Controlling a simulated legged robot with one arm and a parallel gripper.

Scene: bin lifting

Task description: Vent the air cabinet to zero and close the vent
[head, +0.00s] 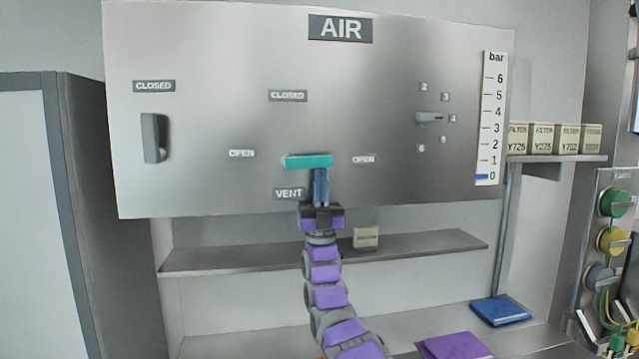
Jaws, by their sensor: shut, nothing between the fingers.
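The air cabinet panel (220,60) is a grey metal plate headed AIR. Its teal vent handle (308,161) lies horizontal, between two OPEN labels and below a CLOSED label, with the VENT label (288,193) beneath. My gripper (320,172) is shut, pointing up just below the right half of the handle; I cannot tell whether it touches it. The bar gauge (493,118) at the right has its blue marker (488,177) at 0. A grey lever (154,138) stands vertical under CLOSED at the left. A small grey selector (430,118) points right, towards 4.
Filter boxes (544,139) stand on a shelf at the right. A small box (366,238) sits on the shelf below the panel, right of my arm. A blue book (501,311) and a purple one (453,346) lie lower right. A tall cabinet (30,200) stands left.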

